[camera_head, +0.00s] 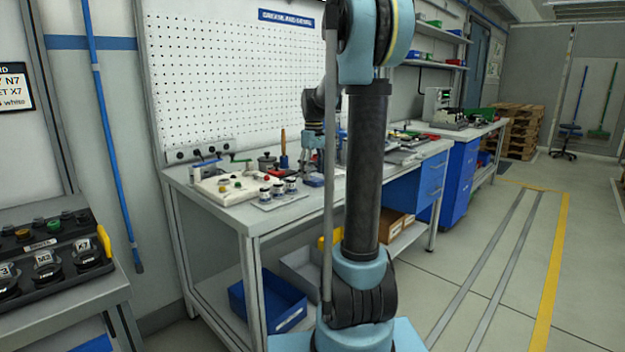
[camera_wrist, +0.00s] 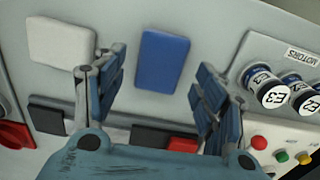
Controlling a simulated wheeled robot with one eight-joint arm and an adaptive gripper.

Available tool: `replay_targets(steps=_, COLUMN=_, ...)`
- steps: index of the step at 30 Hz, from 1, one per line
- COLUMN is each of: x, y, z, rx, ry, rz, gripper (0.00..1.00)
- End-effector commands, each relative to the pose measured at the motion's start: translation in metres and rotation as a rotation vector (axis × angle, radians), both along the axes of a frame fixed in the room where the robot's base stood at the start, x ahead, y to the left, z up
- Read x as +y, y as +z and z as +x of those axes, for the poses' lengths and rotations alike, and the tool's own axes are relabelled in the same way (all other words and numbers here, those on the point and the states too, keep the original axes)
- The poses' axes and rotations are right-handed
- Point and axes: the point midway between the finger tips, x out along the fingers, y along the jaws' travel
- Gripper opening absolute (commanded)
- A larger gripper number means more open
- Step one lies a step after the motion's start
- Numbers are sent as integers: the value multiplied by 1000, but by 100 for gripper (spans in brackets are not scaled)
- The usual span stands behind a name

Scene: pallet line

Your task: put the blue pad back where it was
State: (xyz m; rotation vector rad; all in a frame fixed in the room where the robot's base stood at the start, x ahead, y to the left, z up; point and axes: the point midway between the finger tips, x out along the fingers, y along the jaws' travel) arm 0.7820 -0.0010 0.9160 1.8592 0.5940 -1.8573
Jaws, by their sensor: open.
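The blue pad (camera_wrist: 162,62) is a flat rounded rectangle lying on a light grey surface (camera_wrist: 215,25) in the wrist view. My gripper (camera_wrist: 158,72) is open, with one finger to the left of the pad and one to the right. The fingers look apart from the pad, and nothing is held. In the head view my gripper (camera_head: 312,150) hangs over the workbench. A small blue item (camera_head: 314,180) lies below it; I cannot tell if it is the same pad.
A white pad (camera_wrist: 62,40) lies left of the blue one. Dark pads (camera_wrist: 47,118) lie nearer. A motors tray (camera_wrist: 258,52) with jars marked E3 is on the right, near coloured buttons (camera_wrist: 281,156). The bench (camera_head: 240,215) is crowded around my gripper.

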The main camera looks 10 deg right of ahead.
Motion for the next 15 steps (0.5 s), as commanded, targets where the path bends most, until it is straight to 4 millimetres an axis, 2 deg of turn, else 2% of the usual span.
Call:
replay_targets(steps=9, x=1, y=59, z=0, rx=0, ry=0, rz=0, gripper=65)
replay_targets(steps=15, x=1, y=85, z=0, rx=0, ry=0, rz=0, gripper=65)
